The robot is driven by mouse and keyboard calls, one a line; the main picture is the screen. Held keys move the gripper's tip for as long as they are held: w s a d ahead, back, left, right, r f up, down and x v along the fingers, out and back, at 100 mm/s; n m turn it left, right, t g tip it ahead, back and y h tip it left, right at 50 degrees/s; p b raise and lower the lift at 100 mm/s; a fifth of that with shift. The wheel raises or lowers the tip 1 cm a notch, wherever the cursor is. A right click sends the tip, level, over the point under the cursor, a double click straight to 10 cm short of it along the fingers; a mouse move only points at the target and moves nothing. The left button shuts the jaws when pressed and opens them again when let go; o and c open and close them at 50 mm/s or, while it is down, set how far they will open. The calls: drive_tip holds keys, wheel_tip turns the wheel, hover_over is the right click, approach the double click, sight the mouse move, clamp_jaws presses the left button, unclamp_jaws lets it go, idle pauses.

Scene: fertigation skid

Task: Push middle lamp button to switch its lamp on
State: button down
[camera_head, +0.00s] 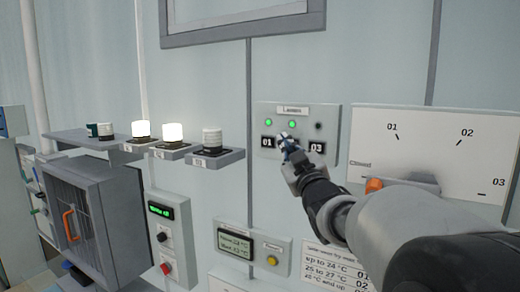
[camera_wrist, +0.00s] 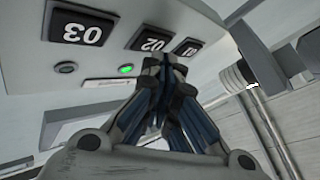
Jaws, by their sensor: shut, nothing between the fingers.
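The button panel (camera_head: 329,146) on the wall carries black squares marked 01, 02 and 03. The middle button, 02 (camera_wrist: 150,45), shows in the wrist view; my gripper hides most of it in the head view. The green indicator above it (camera_head: 295,124) is lit. The middle lamp (camera_head: 172,132) on the wall shelf glows white. My gripper (camera_head: 284,140) is shut and empty, with its fingertips in front of the middle button. In the wrist view the fingertips (camera_wrist: 166,60) are close to 02; I cannot tell whether they touch it.
Button 01 (camera_head: 267,142) has a lit green indicator; button 03 (camera_head: 316,147) has a dark one. The left lamp (camera_head: 141,129) glows and the right lamp (camera_head: 212,138) is unlit. A white dial board (camera_head: 440,150) is right of the panel. A display box (camera_head: 254,246) is below.

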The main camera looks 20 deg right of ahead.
drive_tip(key=shift+s+a, duration=0.1)
drive_tip(key=shift+a, duration=0.05)
drive_tip(key=s+a+b, duration=0.3)
drive_tip(key=a, duration=0.1)
drive_tip(key=shift+s+a+b, duration=0.35)
idle(0.3)
drive_tip(key=s+a+f+m+g+y+b, duration=0.1)
drive_tip(key=s+a+f+g+b, duration=0.25)
drive_tip(key=s+f, duration=0.6)
drive_tip(key=s+a+f+m+g+b, duration=0.25)
drive_tip(key=s+a+f+g, duration=0.2)
drive_tip(key=f, duration=1.05)
drive_tip(key=s+a+f+g+y+b, duration=0.1)
drive_tip(key=s+a+f+g+b, duration=0.4)
drive_tip(key=f, duration=0.7)
drive_tip(key=s+a+f+g+y, duration=0.1)
drive_tip(key=s+f+g, duration=0.2)
drive_tip(key=s+f, duration=0.6)
drive_tip(key=s, duration=0.3)
drive_tip(key=shift+s+a+g+b, duration=0.15)
drive_tip(key=shift+s+g+b, duration=0.15)
drive_tip(key=shift+b, duration=0.1)
